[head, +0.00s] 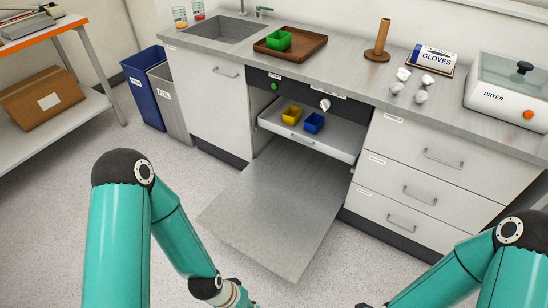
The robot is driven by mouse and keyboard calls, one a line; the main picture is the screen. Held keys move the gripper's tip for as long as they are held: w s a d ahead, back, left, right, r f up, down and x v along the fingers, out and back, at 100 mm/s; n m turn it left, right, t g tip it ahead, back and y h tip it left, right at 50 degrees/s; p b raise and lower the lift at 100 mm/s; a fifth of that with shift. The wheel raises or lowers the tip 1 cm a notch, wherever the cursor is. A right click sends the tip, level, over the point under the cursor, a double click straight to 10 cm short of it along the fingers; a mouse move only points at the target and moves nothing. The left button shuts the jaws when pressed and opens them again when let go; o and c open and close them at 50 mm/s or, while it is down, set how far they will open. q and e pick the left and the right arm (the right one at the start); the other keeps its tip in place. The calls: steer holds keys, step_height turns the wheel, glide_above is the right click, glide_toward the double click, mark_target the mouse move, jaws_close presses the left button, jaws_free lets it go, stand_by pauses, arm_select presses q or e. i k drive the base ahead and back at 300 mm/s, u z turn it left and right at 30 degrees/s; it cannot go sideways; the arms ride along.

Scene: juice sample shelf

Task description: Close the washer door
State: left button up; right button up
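The washer door (275,210) is a grey metal panel, hinged low under the counter. It is folded down and open, reaching out over the floor. Above it the washer's white rack (330,139) is pulled out and holds a yellow container (292,115) and a blue container (314,123). The washer's dark control panel (300,90) has a green light and a round knob. My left gripper (238,296) is partly cut off at the bottom edge, in front of the door's near end. Only a dark bit of my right gripper (370,305) shows at the bottom edge.
White drawers (415,190) stand right of the washer, a white cabinet (208,105) left. The counter (345,75) carries a brown tray (290,42) with a green container, a glove box (433,58) and a dryer (508,88). Bins (143,90) stand left. The floor before the door is clear.

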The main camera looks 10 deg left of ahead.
mark_target(279, 220)
steer(key=u, duration=0.05)
steer(key=i, duration=1)
steer(key=z, duration=0.1)
